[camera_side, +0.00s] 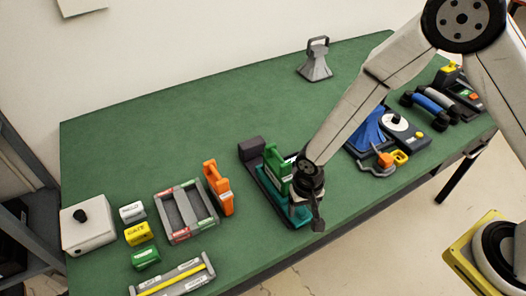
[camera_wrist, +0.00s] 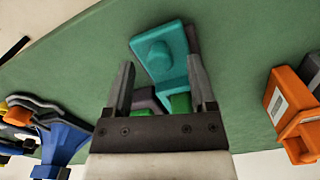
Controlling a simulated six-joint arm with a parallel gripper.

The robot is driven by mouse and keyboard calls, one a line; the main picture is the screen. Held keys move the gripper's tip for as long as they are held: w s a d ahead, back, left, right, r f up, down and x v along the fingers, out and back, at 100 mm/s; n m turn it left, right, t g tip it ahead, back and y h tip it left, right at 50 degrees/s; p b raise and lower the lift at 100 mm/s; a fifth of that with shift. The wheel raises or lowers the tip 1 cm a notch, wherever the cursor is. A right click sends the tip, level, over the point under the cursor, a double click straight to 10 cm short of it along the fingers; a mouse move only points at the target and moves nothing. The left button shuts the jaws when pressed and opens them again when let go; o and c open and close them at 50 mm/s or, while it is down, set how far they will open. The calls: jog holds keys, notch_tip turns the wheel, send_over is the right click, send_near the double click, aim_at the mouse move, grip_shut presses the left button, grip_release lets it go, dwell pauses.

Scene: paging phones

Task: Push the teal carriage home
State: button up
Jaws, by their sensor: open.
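The teal carriage (camera_side: 295,217) lies on a dark track (camera_side: 262,187) near the front edge of the green table, with a dark block (camera_side: 252,149) at the track's far end. A green upright piece (camera_side: 273,165) with a white label stands on it. My gripper (camera_side: 306,212) is over the carriage's near end and hides part of it. In the wrist view the carriage (camera_wrist: 155,48) shows a round raised knob, between and beyond my open fingers (camera_wrist: 161,62). The green piece (camera_wrist: 181,103) is partly hidden behind the gripper's base. I cannot tell whether the fingers touch the carriage.
An orange upright piece (camera_side: 217,187) and a grey divided tray (camera_side: 187,212) stand left. Blue items (camera_side: 367,130) and a dial device (camera_side: 400,126) lie right. A grey horn-shaped object (camera_side: 315,62) stands at the back. The table's back middle is clear.

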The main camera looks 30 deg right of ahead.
jog(key=shift+f, duration=0.2)
grip_shut()
dwell(1.4)
